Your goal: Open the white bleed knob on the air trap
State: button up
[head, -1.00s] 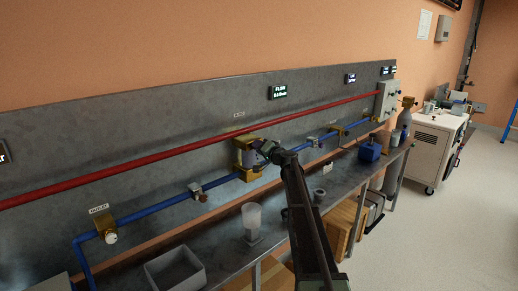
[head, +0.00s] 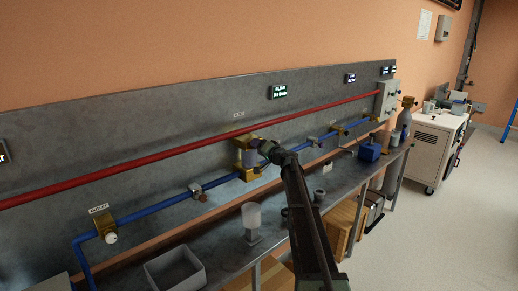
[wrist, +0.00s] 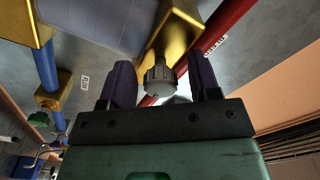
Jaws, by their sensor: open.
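The air trap (head: 249,157) is a pale cylinder between brass brackets on the blue pipe, mounted on the grey back panel. In the wrist view a ribbed knob (wrist: 160,80) sticks out of a brass block (wrist: 175,40); it looks grey in the shade. My gripper (wrist: 164,82) is open, with one dark finger on each side of the knob. Gaps show between the knob and both fingers, so it is not gripped. In the head view my gripper (head: 264,147) is at the trap's upper right, and the knob is hidden or too small to make out.
A red pipe (head: 150,161) runs just above the trap, and the blue pipe (head: 150,211) runs below it. A white-knobbed outlet valve (head: 111,238) is at left.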

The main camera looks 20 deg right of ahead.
jog(key=shift+s, duration=0.1)
jog(key=v, duration=1)
jog(key=shift+s+d, duration=0.15)
jog(key=shift+s, duration=0.15)
jog(key=s+a+f+n+g+h, duration=0.2)
jog(key=s+a+f+g, duration=0.3)
jog(key=s+a, duration=0.5)
jog(key=s+a+f+n+g+h, duration=0.1)
jog(key=s+a+f+n+g, duration=0.1)
jog(key=s+a+f+g, duration=0.4)
jog(key=s+a+f+n+g+h, duration=0.2)
jog(key=s+a+f+g, duration=0.4)
jog(key=s+a, duration=0.8)
jog(key=shift+s+a+h, duration=0.3)
jog(key=shift+s, duration=4.55)
